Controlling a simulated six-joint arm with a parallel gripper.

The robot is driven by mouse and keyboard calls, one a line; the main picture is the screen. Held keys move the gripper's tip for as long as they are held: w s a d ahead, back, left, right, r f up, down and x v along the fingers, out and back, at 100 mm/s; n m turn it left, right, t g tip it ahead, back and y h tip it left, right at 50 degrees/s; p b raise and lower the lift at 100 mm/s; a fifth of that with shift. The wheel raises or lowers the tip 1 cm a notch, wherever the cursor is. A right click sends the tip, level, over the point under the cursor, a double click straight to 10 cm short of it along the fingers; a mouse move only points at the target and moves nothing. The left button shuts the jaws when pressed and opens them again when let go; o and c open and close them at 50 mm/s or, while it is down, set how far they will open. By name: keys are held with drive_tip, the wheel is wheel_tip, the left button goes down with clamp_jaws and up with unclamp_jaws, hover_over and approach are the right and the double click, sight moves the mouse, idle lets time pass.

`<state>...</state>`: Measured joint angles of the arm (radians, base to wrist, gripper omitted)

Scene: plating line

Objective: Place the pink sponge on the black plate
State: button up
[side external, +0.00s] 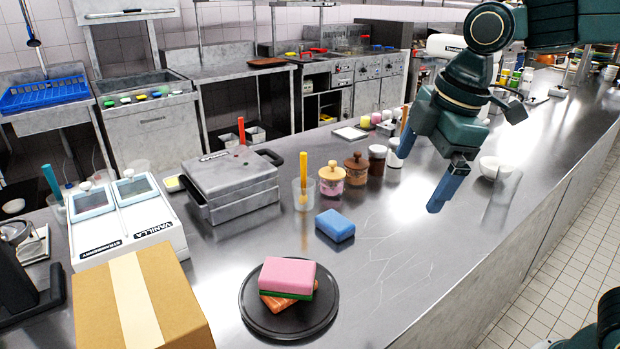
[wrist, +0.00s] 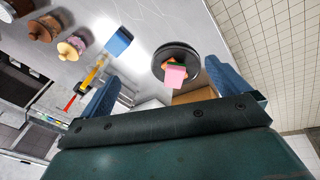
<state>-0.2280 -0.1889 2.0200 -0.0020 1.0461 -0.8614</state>
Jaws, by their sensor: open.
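The pink sponge (side external: 287,274) with a green underside lies on top of an orange item (side external: 285,303), and both rest on the black plate (side external: 248,308). In the wrist view the pink sponge (wrist: 176,77) shows on the black plate (wrist: 160,54), with the orange item (wrist: 180,60) partly under it. My gripper (side external: 447,187) is open and empty, held above the counter to the right of the plate and well apart from it. Its blue fingers (wrist: 168,88) stand apart in the wrist view.
A blue sponge (side external: 335,225) lies on the counter behind the plate. A cardboard box (side external: 170,310) stands left of the plate. A glass with a yellow stick (side external: 303,190), several jars (side external: 332,180) and a grey press (side external: 235,180) stand behind. The counter right of the plate is clear.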

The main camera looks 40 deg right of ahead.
drive_tip(key=s+d+f+m+t, duration=0.1)
drive_tip(key=s+d+m, duration=0.2)
drive_tip(key=s+m, duration=0.3)
drive_tip(key=s+d+f+m+t, duration=0.1)
drive_tip(key=s+d+f+m, duration=0.1)
drive_tip(key=s+d+m, duration=0.2)
drive_tip(key=s+m, duration=0.2)
drive_tip(key=s, duration=0.1)
drive_tip(key=shift+s+d+f+t+h, duration=0.15)
drive_tip(key=shift+s+f+t+h, duration=0.1)
drive_tip(key=shift+f+t+h, duration=0.05)
